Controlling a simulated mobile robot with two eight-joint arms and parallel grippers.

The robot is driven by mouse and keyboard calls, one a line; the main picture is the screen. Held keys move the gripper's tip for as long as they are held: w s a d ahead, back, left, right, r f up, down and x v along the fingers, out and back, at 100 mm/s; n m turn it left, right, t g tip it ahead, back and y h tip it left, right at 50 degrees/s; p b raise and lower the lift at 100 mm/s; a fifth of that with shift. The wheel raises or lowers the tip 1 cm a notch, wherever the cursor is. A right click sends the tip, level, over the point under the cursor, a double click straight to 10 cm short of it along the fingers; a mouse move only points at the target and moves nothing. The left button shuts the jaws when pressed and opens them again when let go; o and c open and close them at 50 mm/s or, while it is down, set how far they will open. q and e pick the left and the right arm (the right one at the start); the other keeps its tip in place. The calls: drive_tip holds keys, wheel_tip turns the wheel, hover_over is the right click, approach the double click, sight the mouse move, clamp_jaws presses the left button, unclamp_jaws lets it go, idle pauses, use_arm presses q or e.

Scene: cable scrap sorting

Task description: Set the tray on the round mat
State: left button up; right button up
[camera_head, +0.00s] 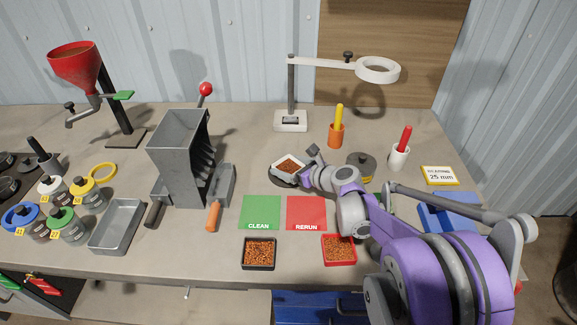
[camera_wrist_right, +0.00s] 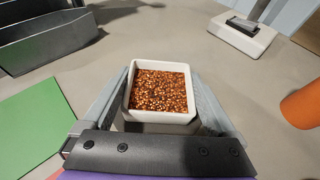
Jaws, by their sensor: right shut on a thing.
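A small white square tray (camera_wrist_right: 160,116) filled with copper-coloured granules sits between the fingers of my right gripper (camera_wrist_right: 161,92), which is shut on it from both sides. In the head view the tray (camera_head: 282,174) is level, at the middle of the table. My right gripper (camera_head: 306,168) reaches it from the right. A dark round mat (camera_head: 273,180) shows partly under the tray; the tray and gripper cover the rest. I cannot tell whether the tray touches the mat or is just above it. My left gripper is not in view.
A grey granulator (camera_head: 180,150) stands left of the tray. A magnifier lamp base (camera_head: 291,121) is behind it, an orange cup (camera_head: 336,136) behind right. Green (camera_head: 261,211) and red (camera_head: 305,211) pads lie in front, with black (camera_head: 259,267) and red (camera_head: 352,262) granule trays nearer.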

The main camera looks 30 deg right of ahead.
drive_tip(key=shift+f, duration=0.15)
drive_tip(key=o, duration=1.1)
drive_tip(key=shift+o, duration=0.2)
drive_tip(key=shift+r, duration=0.25)
drive_tip(key=p+v, duration=0.1)
drive_tip(key=v, duration=1.1)
drive_tip(key=shift+f, duration=0.15)
